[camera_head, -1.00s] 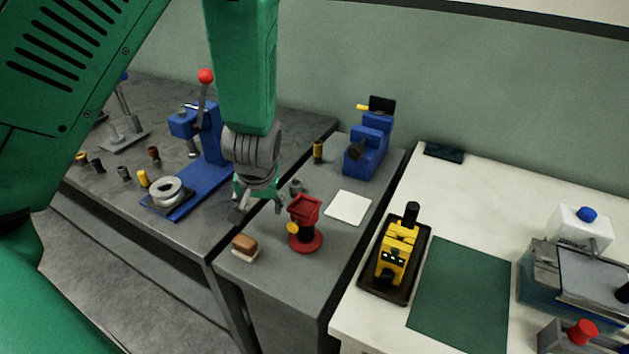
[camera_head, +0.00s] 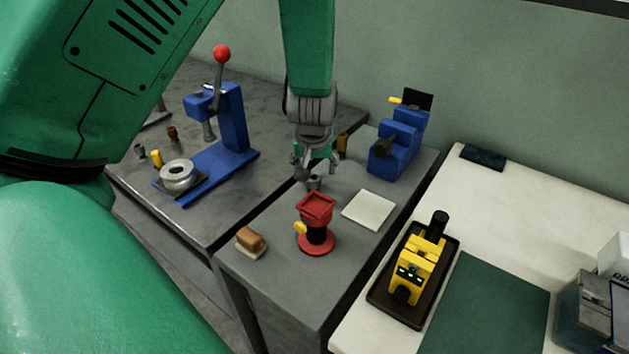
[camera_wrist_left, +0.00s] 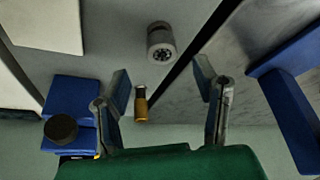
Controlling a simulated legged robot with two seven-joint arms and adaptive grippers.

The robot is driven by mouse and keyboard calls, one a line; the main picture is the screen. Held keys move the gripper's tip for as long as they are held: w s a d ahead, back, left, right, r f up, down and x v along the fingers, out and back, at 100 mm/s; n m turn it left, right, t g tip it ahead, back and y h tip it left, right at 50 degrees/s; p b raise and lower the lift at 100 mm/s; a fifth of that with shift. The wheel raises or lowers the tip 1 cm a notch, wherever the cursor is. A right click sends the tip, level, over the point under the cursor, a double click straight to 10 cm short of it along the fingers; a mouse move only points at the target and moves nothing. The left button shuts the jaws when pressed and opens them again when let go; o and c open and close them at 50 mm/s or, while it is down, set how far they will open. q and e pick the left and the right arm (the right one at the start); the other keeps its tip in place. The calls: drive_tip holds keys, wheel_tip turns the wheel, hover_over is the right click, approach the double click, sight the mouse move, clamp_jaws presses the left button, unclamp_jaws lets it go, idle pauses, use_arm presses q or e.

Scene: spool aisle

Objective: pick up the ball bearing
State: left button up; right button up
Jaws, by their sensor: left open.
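The ball bearing appears to be the small grey round part (camera_wrist_left: 161,44) with a ringed dark face, on the grey middle table; in the head view it shows just below my gripper (camera_head: 314,183), partly covered by it. My left gripper (camera_head: 314,165) hangs pointing down over that table, behind the red stand (camera_head: 317,225). In the left wrist view its two fingers (camera_wrist_left: 162,84) are spread apart with nothing held. The bearing lies beyond the fingertips there, roughly centred between them. Whether the fingers touch it, I cannot tell. My right gripper is not in view.
A brass-and-black cylinder (camera_head: 342,145) stands close behind the gripper. A blue device (camera_head: 398,145) and a white pad (camera_head: 369,210) are to the right, a brush (camera_head: 251,241) at front left. A blue press (camera_head: 232,125) stands on the left table.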

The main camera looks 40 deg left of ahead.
sight(313, 177)
use_arm(q)
drive_tip(key=x, duration=0.4)
drive_tip(key=shift+s+d+f+b, duration=0.1)
drive_tip(key=shift+s+f+b, duration=0.05)
drive_tip(key=shift+s+b, duration=0.2)
drive_tip(key=shift+w+a+f, duration=0.2)
drive_tip(key=shift+w+f, duration=0.05)
drive_tip(key=shift+f, duration=0.2)
drive_tip(key=shift+s, duration=0.1)
clamp_jaws()
